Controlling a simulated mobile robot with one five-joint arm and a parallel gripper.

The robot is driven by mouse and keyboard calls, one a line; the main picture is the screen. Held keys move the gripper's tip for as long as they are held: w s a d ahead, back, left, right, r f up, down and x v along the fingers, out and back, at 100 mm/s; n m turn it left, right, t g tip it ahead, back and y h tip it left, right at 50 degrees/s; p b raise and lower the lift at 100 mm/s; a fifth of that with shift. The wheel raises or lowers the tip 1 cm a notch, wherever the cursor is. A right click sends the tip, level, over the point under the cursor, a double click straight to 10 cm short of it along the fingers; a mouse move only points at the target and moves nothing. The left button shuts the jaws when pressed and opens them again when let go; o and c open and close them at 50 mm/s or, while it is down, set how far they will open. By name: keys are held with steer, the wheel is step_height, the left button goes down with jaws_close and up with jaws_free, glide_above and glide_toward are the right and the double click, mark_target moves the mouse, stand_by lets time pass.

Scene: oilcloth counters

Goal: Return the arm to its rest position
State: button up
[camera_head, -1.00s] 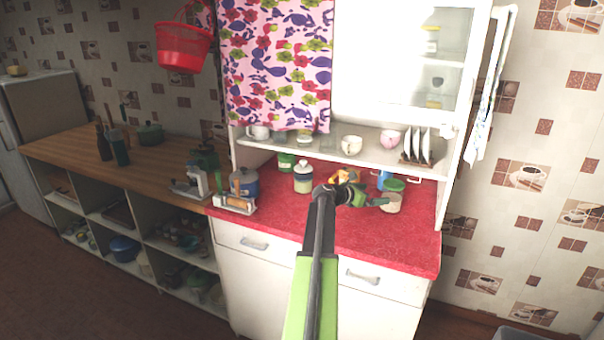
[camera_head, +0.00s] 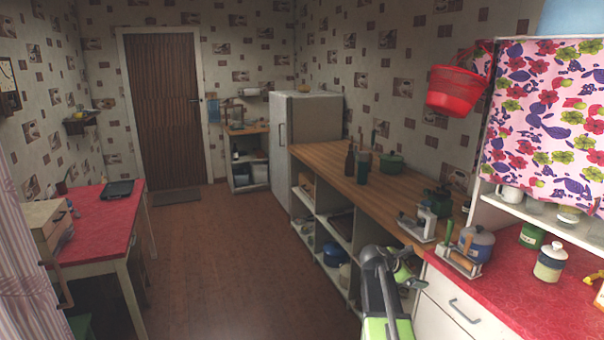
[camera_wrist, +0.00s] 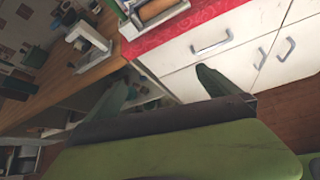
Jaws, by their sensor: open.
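My gripper (camera_head: 408,279) is in the lower middle right of the head view, at the end of my green and grey arm. It is in front of the open shelves and the white drawer cabinet, below the countertop level as pictured. In the wrist view my gripper (camera_wrist: 165,85) shows two dark green fingers spread wide apart. Nothing is between them. The fingers appear clear of the cabinet front, though the exact gap is hard to tell.
A red counter (camera_head: 520,300) with a jar (camera_head: 549,262) and a blue pot (camera_head: 476,243) is at right. A wooden counter (camera_head: 340,180) runs behind. A red table (camera_head: 95,225) stands at left. The brown floor (camera_head: 220,260) between is open.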

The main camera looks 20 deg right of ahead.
steer(key=s+a+f+m+y, duration=0.1)
steer(key=a+f+m+y, duration=0.15)
steer(key=a, duration=0.95)
steer(key=a+f+m+y, duration=0.1)
steer(key=a+f+y, duration=0.15)
steer(key=a, duration=0.95)
steer(key=s+a+f+m+y, duration=0.15)
steer(key=a+f, duration=0.25)
steer(key=a, duration=0.8)
steer(key=s+a+f+m+g+y, duration=0.1)
steer(key=s+a+m+y, duration=0.3)
steer(key=s+a+m, duration=0.4)
steer(key=a+m+g, duration=0.1)
steer(key=a+m, duration=0.1)
steer(key=m, duration=0.1)
steer(key=shift+s+a+f+m+g+y, duration=0.2)
steer(key=shift+s+f+m+g+y, duration=0.1)
steer(key=shift+s+f+y, duration=0.1)
